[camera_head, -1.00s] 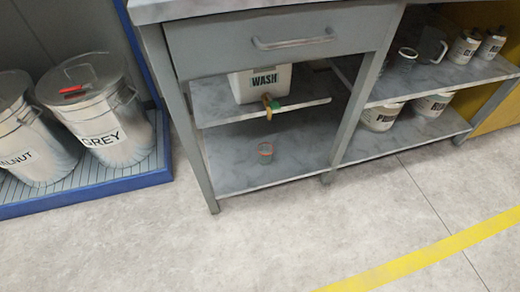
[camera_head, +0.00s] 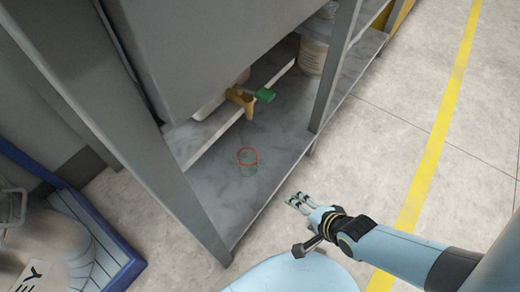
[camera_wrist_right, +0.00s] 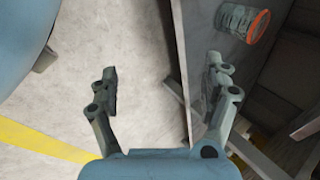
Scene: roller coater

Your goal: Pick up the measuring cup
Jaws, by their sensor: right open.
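The measuring cup (camera_head: 248,162) is a small clear cup with an orange-red rim. It stands on the grey bottom shelf (camera_head: 205,190) of the bench, below the tap. It also shows in the right wrist view at the upper right (camera_wrist_right: 240,22), beyond the right-hand finger. My right gripper (camera_head: 298,202) is to the right of the cup, outside the shelf's front edge. In the right wrist view its two fingers (camera_wrist_right: 162,85) are spread wide with nothing between them but floor and the shelf's edge. My left gripper is not in view.
A brass tap with a green handle (camera_head: 264,95) juts out above the cup. Grey bench legs (camera_head: 335,65) stand on both sides of the shelf opening. A bin on a blue-edged pallet (camera_head: 100,220) is at lower left. Floor in front is clear, with a yellow line (camera_head: 440,125).

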